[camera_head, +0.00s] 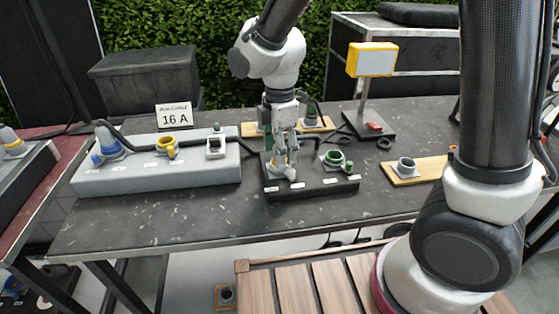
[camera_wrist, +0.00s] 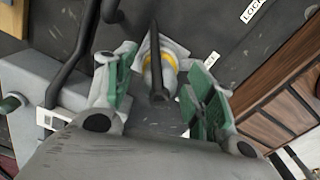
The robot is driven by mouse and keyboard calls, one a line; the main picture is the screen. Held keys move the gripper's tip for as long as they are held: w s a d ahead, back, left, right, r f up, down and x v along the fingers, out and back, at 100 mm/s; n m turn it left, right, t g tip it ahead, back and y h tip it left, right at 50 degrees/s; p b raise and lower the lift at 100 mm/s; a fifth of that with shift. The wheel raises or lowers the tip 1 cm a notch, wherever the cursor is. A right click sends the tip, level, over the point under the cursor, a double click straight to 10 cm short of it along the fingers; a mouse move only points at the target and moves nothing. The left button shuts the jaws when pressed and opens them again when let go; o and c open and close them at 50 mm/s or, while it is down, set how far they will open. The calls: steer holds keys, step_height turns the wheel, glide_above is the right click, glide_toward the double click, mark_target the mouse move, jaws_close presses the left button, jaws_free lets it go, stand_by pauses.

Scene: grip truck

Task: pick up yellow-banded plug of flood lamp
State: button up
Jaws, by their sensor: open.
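The flood lamp (camera_head: 371,60) has a yellow frame and stands on a dark base at the back right of the table. The grey plug with a yellow band (camera_wrist: 171,64) shows in the wrist view between my fingers, with a black cable crossing in front of it. My gripper (camera_head: 283,163) points down over the black block (camera_head: 318,188) in the head view. It is open, and its green-padded fingers (camera_wrist: 165,79) stand on either side of the plug in the wrist view. In the head view my fingers hide most of the plug. I cannot tell whether either finger touches it.
A green socket (camera_head: 335,158) sits on the black block to the right of my gripper. A long grey block (camera_head: 130,178) at left carries a blue plug (camera_head: 107,146), a yellow socket (camera_head: 166,148) and a white socket (camera_head: 216,147). A wooden board (camera_head: 425,170) with a grey socket lies right.

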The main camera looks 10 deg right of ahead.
steer(key=shift+c, duration=0.3)
steer(key=c, duration=1.1)
step_height(320, 180, up, 17)
